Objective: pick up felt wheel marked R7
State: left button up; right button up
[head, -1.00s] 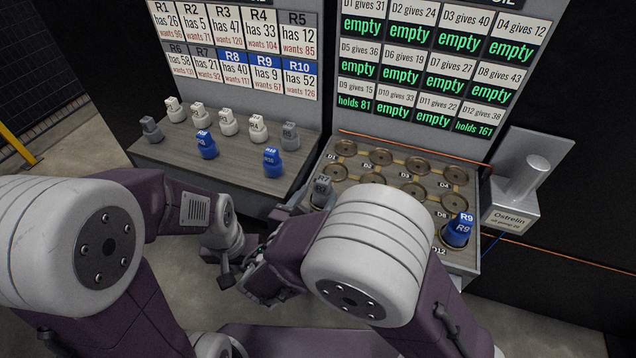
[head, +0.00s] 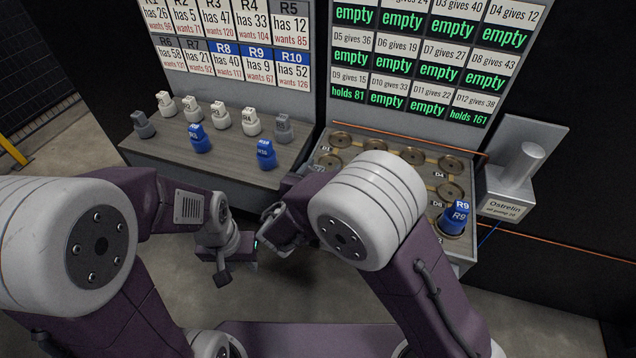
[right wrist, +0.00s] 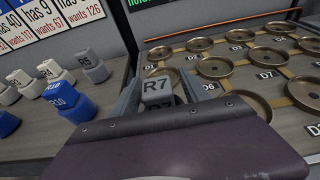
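The felt wheel marked R7 (right wrist: 157,90) is a grey block-topped piece with its label facing up, seen in the right wrist view. It stands at the left side of the dished tray (right wrist: 222,92). My right gripper (right wrist: 159,82) has one finger on each side of R7, with narrow gaps, so it looks open around it. The lower part of R7 is hidden by my gripper body. In the head view my right arm hides R7 and the fingertips. My left gripper (head: 222,272) hangs low in front of the shelf; its fingers are not clear.
A shelf (head: 180,160) at left holds white, grey and blue wheels; grey R5 (right wrist: 92,66) and blue R10 (right wrist: 68,100) are nearest R7. Blue R9 (head: 456,218) stands at the tray's right. An Ostrelin post (head: 522,165) stands beyond it. Label boards rise behind.

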grip_shut()
jog(key=shift+r, duration=0.1)
jog(key=shift+r, duration=0.3)
jog(key=s+d+r+p, duration=0.3)
jog(key=s+d+r, duration=0.2)
jog(key=d+r, duration=0.5)
jog(key=shift+d, duration=0.35)
